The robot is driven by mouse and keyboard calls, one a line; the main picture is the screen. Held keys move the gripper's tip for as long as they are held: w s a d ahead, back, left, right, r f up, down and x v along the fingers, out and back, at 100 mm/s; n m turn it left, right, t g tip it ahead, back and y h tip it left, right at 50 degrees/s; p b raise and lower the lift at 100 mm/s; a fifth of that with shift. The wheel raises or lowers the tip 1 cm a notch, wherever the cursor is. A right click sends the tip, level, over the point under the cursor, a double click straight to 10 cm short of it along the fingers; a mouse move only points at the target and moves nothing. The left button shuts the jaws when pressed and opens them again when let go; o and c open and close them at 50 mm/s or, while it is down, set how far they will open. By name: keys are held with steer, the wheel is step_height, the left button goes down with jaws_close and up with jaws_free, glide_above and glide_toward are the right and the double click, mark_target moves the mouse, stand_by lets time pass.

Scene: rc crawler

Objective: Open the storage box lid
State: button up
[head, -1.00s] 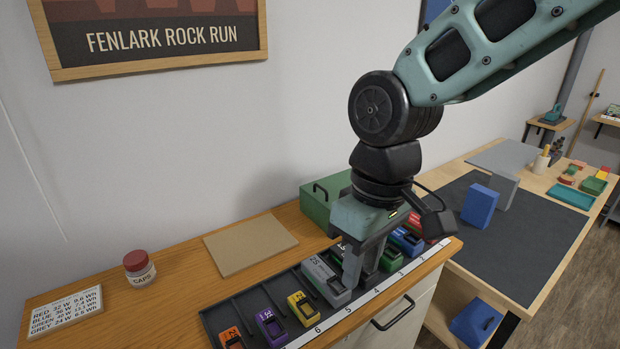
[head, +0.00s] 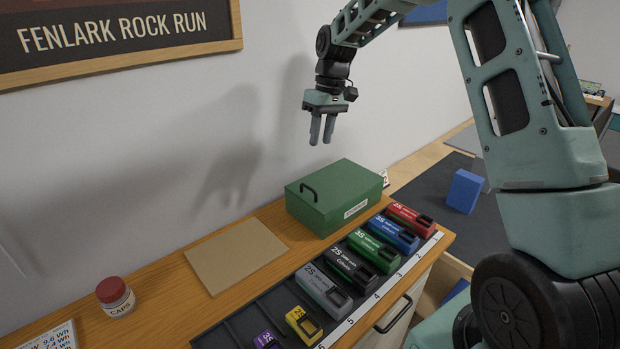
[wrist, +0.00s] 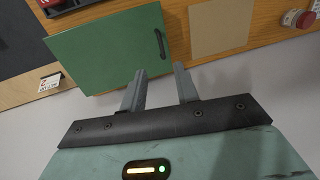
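The storage box (head: 341,210) is a green box with a white label on its front, standing on the wooden counter against the wall. Its lid (head: 345,181) is shut, with a black handle (head: 309,193) at the left end of the top. In the wrist view the green lid (wrist: 112,45) and the handle (wrist: 160,44) show beyond the fingers. My gripper (head: 321,143) is above the box near the wall, fingers pointing down, apart from it. In the wrist view my gripper (wrist: 160,83) is open, with nothing between the fingers.
A battery rack (head: 262,318) with several coloured batteries runs along the counter front, close before the box. A tan board (head: 236,256) lies left of the box, and a red-capped jar (head: 116,297) stands farther left. The wall is close behind.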

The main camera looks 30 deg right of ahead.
mark_target(312, 189)
steer(key=f+p, duration=0.1)
steer(key=f, duration=0.3)
steer(key=a+f+p, duration=0.1)
steer(key=f, duration=0.3)
steer(key=a+f+p, duration=0.1)
steer(key=f, duration=0.3)
steer(key=shift+s+a+f, duration=0.25)
steer(key=shift+s+f, duration=0.05)
steer(key=shift+f, duration=0.1)
jaws_close()
